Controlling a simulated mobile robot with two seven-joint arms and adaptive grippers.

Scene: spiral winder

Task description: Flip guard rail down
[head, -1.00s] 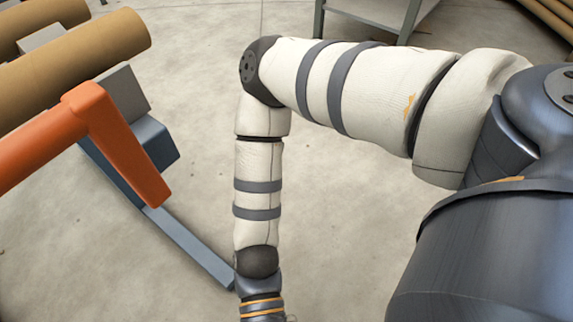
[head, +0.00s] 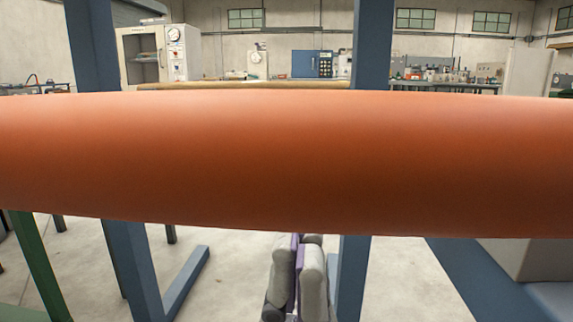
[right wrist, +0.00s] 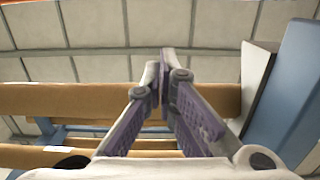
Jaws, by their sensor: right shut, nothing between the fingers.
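The orange guard rail (head: 285,165) is a thick, round bar. It crosses the whole width of the head view, close to the camera, at about mid height. Its ends are outside the frame. My right gripper (head: 297,270) shows just below the rail at the bottom centre of the head view, and the rail's lower edge meets its top in the picture. I cannot tell whether they touch. In the right wrist view, its purple fingers (right wrist: 163,78) come together at the tips with nothing between them. My left gripper is not in view.
Blue steel posts (head: 372,60) stand behind the rail. Brown tubes (right wrist: 60,99) run across the right wrist view, with a blue beam (right wrist: 285,85) at its right. A green leg (head: 38,265) stands at the lower left. Open concrete floor shows below the rail.

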